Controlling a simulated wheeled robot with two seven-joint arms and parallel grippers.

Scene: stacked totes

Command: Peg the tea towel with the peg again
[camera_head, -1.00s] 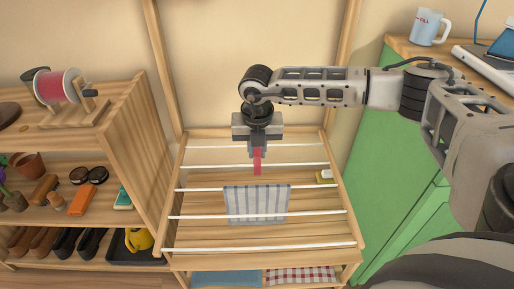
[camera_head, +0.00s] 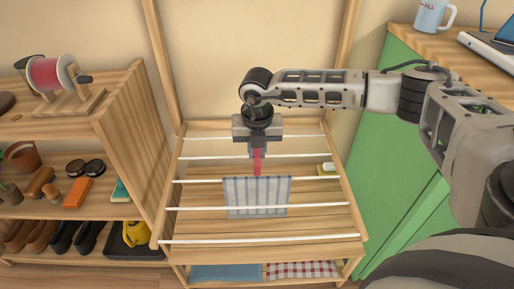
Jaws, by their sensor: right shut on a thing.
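The striped grey and white tea towel (camera_head: 257,198) hangs over a white rod of the wooden drying rack (camera_head: 352,215). My right gripper (camera_head: 257,152) points down and is shut on the red peg (camera_head: 257,163). The peg hangs below the jaws, with its lower end in line with the towel's top edge at the rod. I cannot tell whether the peg touches the towel. My left gripper is not in view.
A wooden shelf (camera_head: 135,110) with a red spool, shoes and pots stands at left. A green cabinet (camera_head: 395,150) with a mug (camera_head: 431,17) stands at right. Folded cloths lie on the rack's lower shelf. A small yellow and white item (camera_head: 327,169) lies at the rack's right side.

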